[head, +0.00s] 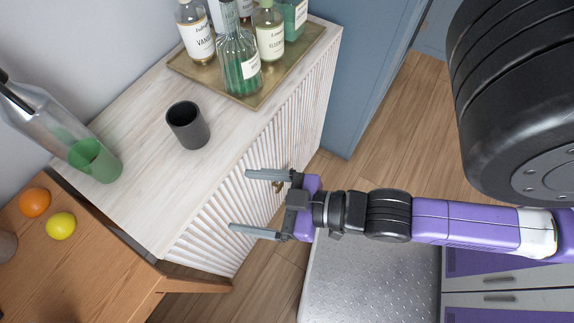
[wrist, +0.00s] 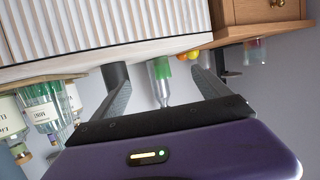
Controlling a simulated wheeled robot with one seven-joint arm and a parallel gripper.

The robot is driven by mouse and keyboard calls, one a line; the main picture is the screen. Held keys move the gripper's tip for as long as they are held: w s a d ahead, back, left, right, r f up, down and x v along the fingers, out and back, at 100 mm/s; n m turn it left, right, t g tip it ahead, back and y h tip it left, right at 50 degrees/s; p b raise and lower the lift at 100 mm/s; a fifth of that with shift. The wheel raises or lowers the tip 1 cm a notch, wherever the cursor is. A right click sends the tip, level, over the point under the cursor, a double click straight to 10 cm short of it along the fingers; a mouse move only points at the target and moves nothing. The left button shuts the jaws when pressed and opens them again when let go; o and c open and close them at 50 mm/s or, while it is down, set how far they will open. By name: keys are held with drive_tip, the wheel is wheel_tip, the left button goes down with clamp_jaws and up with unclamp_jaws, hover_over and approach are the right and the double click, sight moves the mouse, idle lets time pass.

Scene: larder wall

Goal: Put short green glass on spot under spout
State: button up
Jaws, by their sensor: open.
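A short green glass (head: 95,162) stands on the pale cabinet top near its left end. It overlaps the lower part of a tall clear vessel (head: 38,112), and I cannot tell whether they touch. In the wrist view, where things appear upside down, the green glass (wrist: 161,70) shows between my fingers but farther off. My gripper (head: 239,200) is open and empty, in front of the cabinet's ribbed front, with its fingers pointing left in the head view. I cannot make out a spout or a marked spot under one.
A dark grey cup (head: 188,125) stands mid-cabinet. A brass tray (head: 262,95) with several bottles is at the back right. An orange (head: 35,202) and a lemon (head: 61,226) lie on the lower wooden surface (head: 85,280). The cabinet top between cup and green glass is clear.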

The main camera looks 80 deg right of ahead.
drive_tip(key=r+v, duration=0.1)
drive_tip(key=v, duration=0.7)
drive_tip(key=shift+m+h, duration=0.3)
